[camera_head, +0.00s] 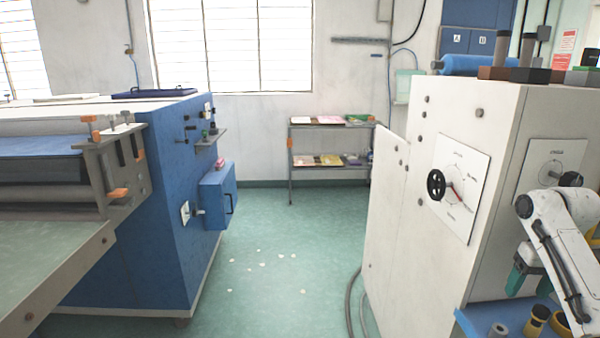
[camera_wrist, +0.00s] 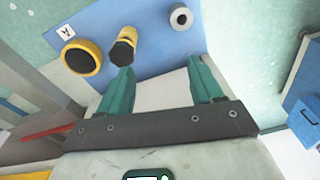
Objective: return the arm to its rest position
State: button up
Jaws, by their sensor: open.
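My arm (camera_head: 562,240) is at the right edge of the camera_head view, white and bent, in front of a white machine. My gripper (camera_wrist: 163,82) shows two teal fingers spread apart in the wrist view, with nothing between them. It also shows in the camera_head view (camera_head: 522,277), pointing down over a blue shelf, with part of it hidden behind the arm. The fingers appear apart from the items on the shelf.
The blue shelf (camera_wrist: 168,45) carries a yellow ring (camera_wrist: 80,57), a yellow-and-black knob (camera_wrist: 124,52) and a grey ring (camera_wrist: 182,17). The white machine (camera_head: 405,222) has a dial and handwheel. A blue machine (camera_head: 165,155) stands left. Green floor (camera_head: 270,235) between them has small white scraps.

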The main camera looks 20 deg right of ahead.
jog(key=w+a+f+n+t, duration=0.1)
jog(key=w+a+f, duration=0.15)
jog(key=a, duration=0.35)
jog(key=w+a+f+n+y, duration=0.1)
jog(key=a+f, duration=0.3)
jog(key=a, duration=0.3)
jog(key=w+a+f+t, duration=0.1)
jog(key=a+f, duration=0.2)
jog(key=a, duration=0.3)
jog(key=s+a+f+n+t, duration=0.1)
jog(key=s+a+f, duration=0.1)
jog(key=a, duration=0.4)
jog(key=s+a+f, duration=0.2)
jog(key=a+f, duration=0.1)
jog(key=a, duration=0.2)
jog(key=s+a+f+n+t+h, duration=0.1)
jog(key=s+a, duration=0.3)
jog(key=s, duration=0.4)
jog(key=s+a+n, duration=0.1)
jog(key=s+a, duration=0.2)
jog(key=s, duration=0.6)
jog(key=s+d+f+g, duration=0.1)
jog(key=s+f+g, duration=0.3)
jog(key=s, duration=0.7)
notch_tip(320, 180, down, 2)
jog(key=shift+d+f+m, duration=0.1)
jog(key=shift+d+m, duration=0.2)
